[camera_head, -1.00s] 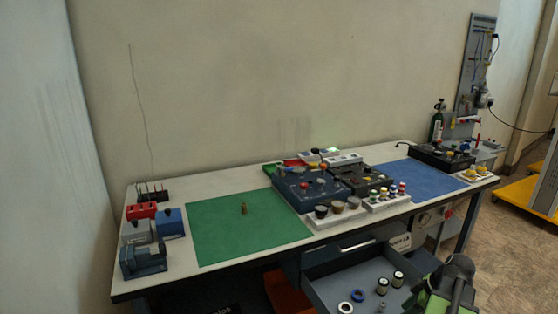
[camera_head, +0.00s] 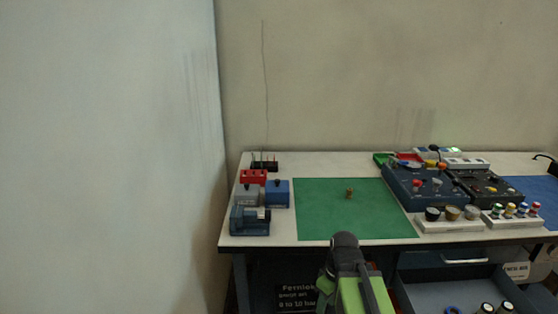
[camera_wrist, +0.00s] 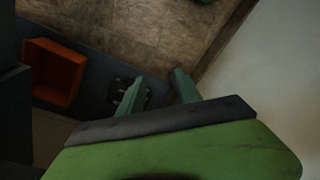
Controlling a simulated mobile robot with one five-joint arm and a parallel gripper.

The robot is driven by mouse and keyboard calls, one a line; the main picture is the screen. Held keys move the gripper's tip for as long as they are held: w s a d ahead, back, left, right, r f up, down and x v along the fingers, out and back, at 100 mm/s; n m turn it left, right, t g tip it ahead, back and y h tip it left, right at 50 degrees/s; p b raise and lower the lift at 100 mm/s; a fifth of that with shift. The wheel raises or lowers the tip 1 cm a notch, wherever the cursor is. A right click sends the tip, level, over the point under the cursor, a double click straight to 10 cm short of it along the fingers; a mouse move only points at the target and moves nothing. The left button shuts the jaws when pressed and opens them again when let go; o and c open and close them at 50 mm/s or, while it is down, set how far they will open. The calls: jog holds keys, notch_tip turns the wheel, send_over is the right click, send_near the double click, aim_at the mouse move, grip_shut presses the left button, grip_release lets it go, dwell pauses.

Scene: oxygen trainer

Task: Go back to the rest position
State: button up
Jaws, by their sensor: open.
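My gripper (camera_wrist: 157,86) shows in the wrist view with its two green fingers apart and nothing between them. It points down past a dark surface toward the brown floor, apart from any object. My green and black arm shows at the bottom middle of the head view, in front of the bench's front edge.
The bench (camera_head: 282,232) carries a blue vise (camera_head: 249,221), blue and red blocks on the left, and dark panels with knobs (camera_head: 423,186) on the right. An open drawer (camera_head: 430,292) juts out at lower right. An orange bin (camera_wrist: 55,72) shows in the wrist view. A wall stands left.

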notch_tip(320, 180, up, 14)
jog(key=d+m+h+p, duration=0.1)
jog(key=m+p, duration=0.7)
jog(key=p, duration=0.6)
jog(key=shift+s+d, duration=0.2)
jog(key=shift+d, duration=0.15)
